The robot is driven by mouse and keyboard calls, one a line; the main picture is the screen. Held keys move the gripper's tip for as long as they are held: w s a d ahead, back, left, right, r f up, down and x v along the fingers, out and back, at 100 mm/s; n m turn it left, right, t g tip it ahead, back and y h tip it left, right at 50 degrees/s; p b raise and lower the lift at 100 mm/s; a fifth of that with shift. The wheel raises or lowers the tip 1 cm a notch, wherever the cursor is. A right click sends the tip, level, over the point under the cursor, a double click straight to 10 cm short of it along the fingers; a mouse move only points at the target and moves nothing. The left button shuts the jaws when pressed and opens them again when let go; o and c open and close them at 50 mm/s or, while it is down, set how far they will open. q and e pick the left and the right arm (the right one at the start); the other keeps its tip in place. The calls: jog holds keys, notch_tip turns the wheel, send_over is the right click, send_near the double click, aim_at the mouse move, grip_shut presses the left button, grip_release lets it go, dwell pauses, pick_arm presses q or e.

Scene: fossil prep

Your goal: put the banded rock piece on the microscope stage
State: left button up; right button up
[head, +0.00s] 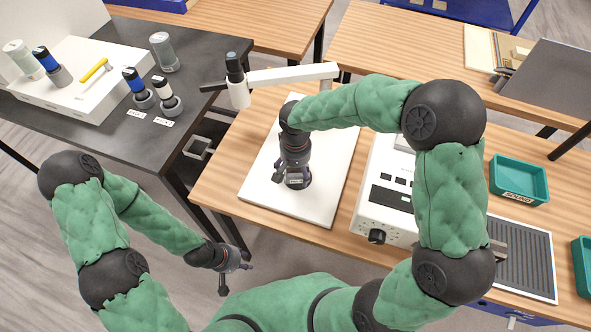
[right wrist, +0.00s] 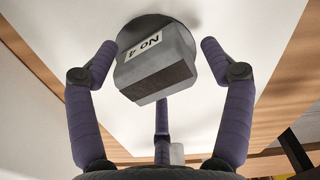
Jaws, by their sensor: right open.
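The banded rock piece (right wrist: 158,62) is a grey block with a darker band and a "No 4" label. In the right wrist view it sits on the dark round microscope stage (right wrist: 182,24), tilted in the picture. My right gripper (right wrist: 160,75) is open, its fingers spread around the block, with gaps visible beside the two side fingers. In the head view my right gripper (head: 291,172) is over the stage and mostly hides the block. The microscope has a white base plate (head: 328,196) and a boom-mounted head (head: 237,84). My left gripper (head: 235,268) is open and empty, low before the tables.
A white control box (head: 374,214) stands right of the base plate. Beyond it are a teal tray (head: 519,197) and a ribbed grey mat (head: 522,262). The black table (head: 115,45) at left holds a white stand, bottles and tools.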

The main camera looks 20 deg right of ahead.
aim_at(295, 170)
notch_tip(295, 170, up, 11)
jog(key=p, duration=0.2)
jog(key=shift+r, duration=0.2)
dwell(1.1)
